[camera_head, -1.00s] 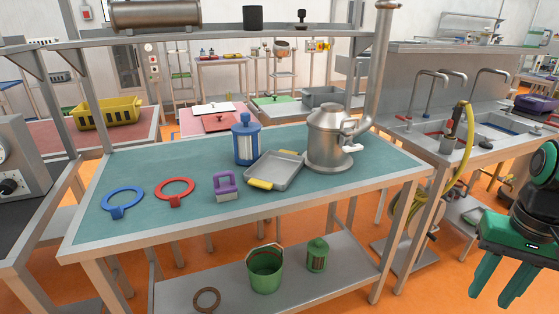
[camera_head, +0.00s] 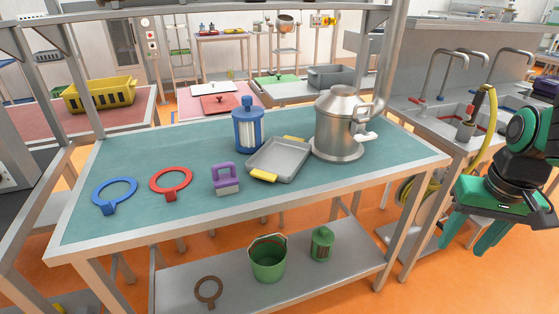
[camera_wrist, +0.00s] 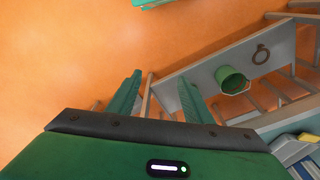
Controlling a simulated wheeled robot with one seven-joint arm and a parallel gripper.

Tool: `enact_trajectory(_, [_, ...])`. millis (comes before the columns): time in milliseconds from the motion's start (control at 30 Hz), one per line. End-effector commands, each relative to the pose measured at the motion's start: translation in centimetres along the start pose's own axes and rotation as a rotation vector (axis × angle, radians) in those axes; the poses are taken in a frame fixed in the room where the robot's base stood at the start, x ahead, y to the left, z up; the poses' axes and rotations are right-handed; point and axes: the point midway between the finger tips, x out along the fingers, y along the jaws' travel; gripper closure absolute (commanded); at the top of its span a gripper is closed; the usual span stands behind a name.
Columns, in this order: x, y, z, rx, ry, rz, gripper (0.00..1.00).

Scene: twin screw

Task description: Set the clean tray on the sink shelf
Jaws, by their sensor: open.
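A grey metal tray (camera_head: 280,160) with yellow handles lies flat on the teal table (camera_head: 320,182), between a blue canister and a steel vessel. My gripper (camera_head: 466,248) is at the right, off the table's right end, pointing down, open and empty. It is well apart from the tray. In the wrist view its two green fingers (camera_wrist: 160,98) are spread over the orange floor. The sink (camera_head: 448,110) with its taps is at the upper right, behind my arm. I cannot tell which surface is the sink shelf.
On the table are a blue canister (camera_head: 248,125), a tall steel vessel (camera_head: 338,125), a purple-handled block (camera_head: 226,178), a red ring (camera_head: 171,182) and a blue ring (camera_head: 114,194). A green bucket (camera_head: 268,260) stands on the lower shelf. A yellow hose (camera_head: 485,110) hangs by the sink.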

Motion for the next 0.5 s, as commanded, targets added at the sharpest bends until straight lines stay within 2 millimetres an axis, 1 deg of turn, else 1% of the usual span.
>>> enact_trajectory(33, [0.2,-2.3,-1.9,-0.092,0.047,-0.01,0.54])
enact_trajectory(67, [0.3,-4.0,-3.1,-0.153,0.082,-0.022,0.54])
enact_trajectory(100, [0.4,-6.6,-4.6,-0.243,0.129,-0.045,0.54])
enact_trajectory(167, [0.8,-10.9,-6.5,-0.389,0.193,-0.097,0.54])
enact_trajectory(200, [1.1,-13.7,-7.3,-0.481,0.226,-0.137,0.54])
enact_trajectory(300, [2.1,-19.0,-8.4,-0.668,0.279,-0.239,0.54])
enact_trajectory(400, [3.1,-23.3,-8.9,-0.829,0.323,-0.349,0.54])
enact_trajectory(467, [3.7,-25.6,-9.2,-0.915,0.356,-0.42,0.54])
enact_trajectory(500, [4.0,-27.1,-9.3,-0.967,0.381,-0.47,0.54])
